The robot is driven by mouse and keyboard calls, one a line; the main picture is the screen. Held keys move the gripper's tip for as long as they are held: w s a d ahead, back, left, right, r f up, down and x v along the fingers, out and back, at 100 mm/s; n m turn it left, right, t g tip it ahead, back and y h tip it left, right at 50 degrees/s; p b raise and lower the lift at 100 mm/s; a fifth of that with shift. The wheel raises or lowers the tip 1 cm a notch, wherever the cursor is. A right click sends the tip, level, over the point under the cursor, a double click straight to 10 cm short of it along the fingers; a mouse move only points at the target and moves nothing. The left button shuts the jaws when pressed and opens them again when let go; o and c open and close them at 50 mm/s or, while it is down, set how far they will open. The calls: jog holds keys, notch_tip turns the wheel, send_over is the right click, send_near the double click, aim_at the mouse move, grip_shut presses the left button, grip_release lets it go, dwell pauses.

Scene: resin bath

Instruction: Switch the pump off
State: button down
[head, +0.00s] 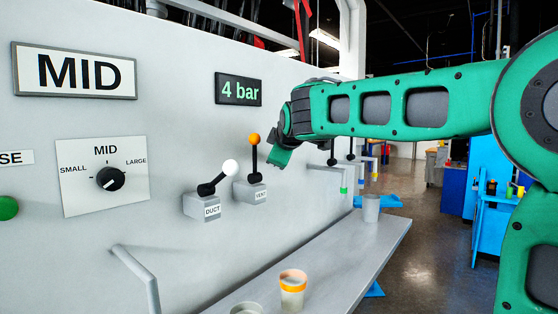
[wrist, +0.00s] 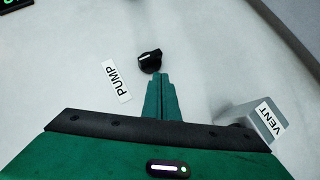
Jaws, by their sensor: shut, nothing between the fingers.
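In the wrist view a small black rotary knob (wrist: 150,62) with a white mark sits on the pale panel, beside a label (wrist: 117,81) reading PUMP. My gripper (wrist: 160,78) is shut and empty, its fingertips very close to the knob's lower edge in the picture. I cannot tell whether they touch it. In the head view my gripper (head: 279,157) is at the panel, right of the orange-tipped VENT lever (head: 254,155). The pump knob cannot be made out there.
The white-tipped DUCT lever (head: 220,177) is left of VENT. A display (head: 238,90) reads 4 bar. Below, a grey shelf (head: 340,262) holds an orange-rimmed cup (head: 292,292) and a grey cup (head: 371,208).

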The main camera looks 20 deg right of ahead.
jog(key=s+a, duration=0.4)
jog(key=s, duration=0.6)
jog(key=shift+s, duration=0.2)
jog(key=s+d+f+m+g+h, duration=0.1)
jog(key=s+d+f+m+g, duration=0.25)
jog(key=s+d+f, duration=0.45)
jog(key=s+d+f+m+g, duration=0.35)
jog(key=s+d+f, duration=0.2)
jog(key=f, duration=0.45)
jog(key=s+d+f+m+g+y, duration=0.1)
jog(key=s+f+m+g, duration=0.2)
jog(key=s, duration=0.8)
jog(key=s+d+f+m+g+y, duration=0.1)
jog(key=s+f+m+g+y, duration=0.1)
jog(key=s+f+m, duration=0.5)
jog(key=s+f, duration=0.5)
jog(key=shift+s+d+f+g, duration=0.25)
jog(key=shift+s+d+g, duration=0.05)
jog(key=shift+d+g, duration=0.1)
